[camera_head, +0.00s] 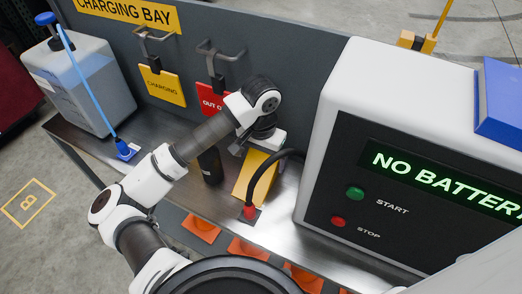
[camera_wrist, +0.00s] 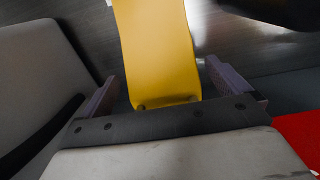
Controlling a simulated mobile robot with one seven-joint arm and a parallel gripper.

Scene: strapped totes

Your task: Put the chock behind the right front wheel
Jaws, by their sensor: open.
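No wheel shows in either view, and I cannot make out a sure chock. A yellow slab-like piece (camera_head: 254,177) lies on the metal bench under my gripper (camera_head: 258,143); whether it is a sign or a block I cannot tell. In the wrist view, the yellow piece (camera_wrist: 160,50) is between the two spread fingers of my gripper (camera_wrist: 170,88), which is open. Whether the fingers touch it is unclear. Several orange pieces (camera_head: 248,249) show below the bench's front edge, partly cut off, their shape unclear.
A charger (camera_head: 330,160) reading "NO BATTERY" fills the bench's right side. A black cable with a red plug (camera_head: 250,212) and a dark cylinder (camera_head: 210,166) stand close to the gripper. A jug (camera_head: 85,85) is at left. Hooks and signs (camera_head: 162,86) hang behind.

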